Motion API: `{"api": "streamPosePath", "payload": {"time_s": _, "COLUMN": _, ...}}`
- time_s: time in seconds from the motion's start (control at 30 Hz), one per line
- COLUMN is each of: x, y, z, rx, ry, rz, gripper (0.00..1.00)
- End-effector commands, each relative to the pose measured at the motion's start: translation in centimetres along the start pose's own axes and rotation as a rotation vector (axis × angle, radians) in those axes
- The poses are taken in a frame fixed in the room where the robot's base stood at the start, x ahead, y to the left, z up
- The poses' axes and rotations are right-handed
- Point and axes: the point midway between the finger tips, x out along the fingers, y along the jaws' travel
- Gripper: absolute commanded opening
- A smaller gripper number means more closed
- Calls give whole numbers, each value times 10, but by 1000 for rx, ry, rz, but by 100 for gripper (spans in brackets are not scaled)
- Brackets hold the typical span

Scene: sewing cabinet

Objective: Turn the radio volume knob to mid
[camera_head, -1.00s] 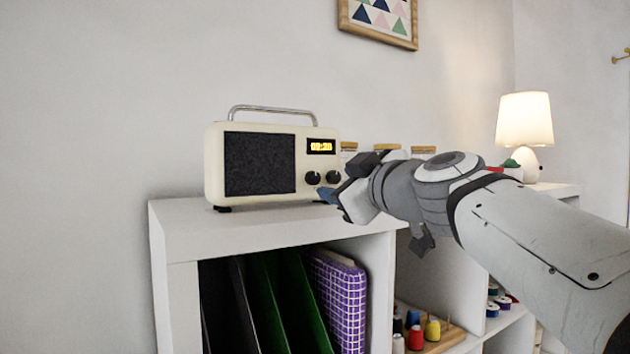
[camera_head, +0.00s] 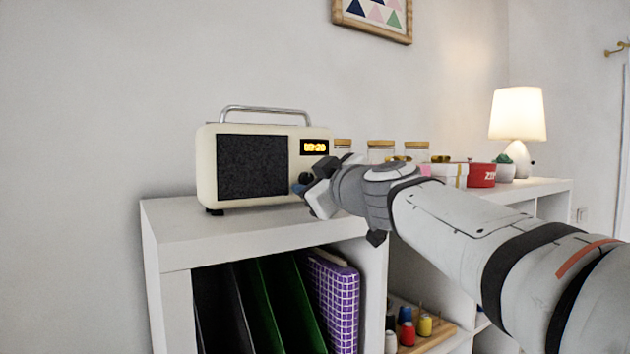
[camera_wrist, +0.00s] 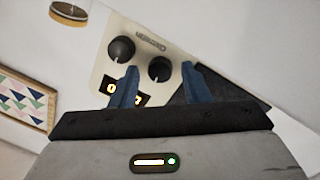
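The cream radio (camera_head: 206,165) stands upright on the white cabinet top, with a dark speaker panel, a metal handle and a lit clock display (camera_head: 314,147). Its two round black knobs show in the wrist view, where the radio appears roughly upside down. One knob (camera_wrist: 160,69), nearer the speaker, lies between my gripper's fingers. The other knob (camera_wrist: 121,49) is outside them, at upper left. My gripper (camera_wrist: 159,66) is open, with blue fingers apart; contact with the knob cannot be told. In the head view my gripper (camera_head: 303,188) covers most of the knob area.
The white cabinet (camera_head: 190,238) holds folders and a purple checked binder (camera_head: 334,300) below. Behind my arm are several jars, a red tin (camera_head: 481,175), a small plant and a lit lamp (camera_head: 518,115). The cabinet top left of the radio's front is clear.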

Motion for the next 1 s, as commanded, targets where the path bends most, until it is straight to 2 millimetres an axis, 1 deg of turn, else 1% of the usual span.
{"api": "streamPosePath", "payload": {"time_s": 0.03, "x": 0, "y": 0, "z": 0, "rx": 0, "ry": 0, "rz": 0, "gripper": 38}}
{"api": "streamPosePath", "payload": {"time_s": 0.07, "x": 0, "y": 0, "z": 0, "rx": 0, "ry": 0, "rz": 0, "gripper": 36}}
{"api": "streamPosePath", "payload": {"time_s": 0.47, "x": 0, "y": 0, "z": 0, "rx": 0, "ry": 1, "rz": -1, "gripper": 3}}
{"api": "streamPosePath", "payload": {"time_s": 0.5, "x": 0, "y": 0, "z": -1, "rx": 0, "ry": 1, "rz": -1, "gripper": 2}}
{"api": "streamPosePath", "payload": {"time_s": 0.77, "x": 0, "y": -1, "z": 0, "rx": 32, "ry": -1, "rz": -2, "gripper": 2}}
{"api": "streamPosePath", "payload": {"time_s": 1.0, "x": 0, "y": -1, "z": 0, "rx": 159, "ry": -9, "rz": -8, "gripper": 1}}
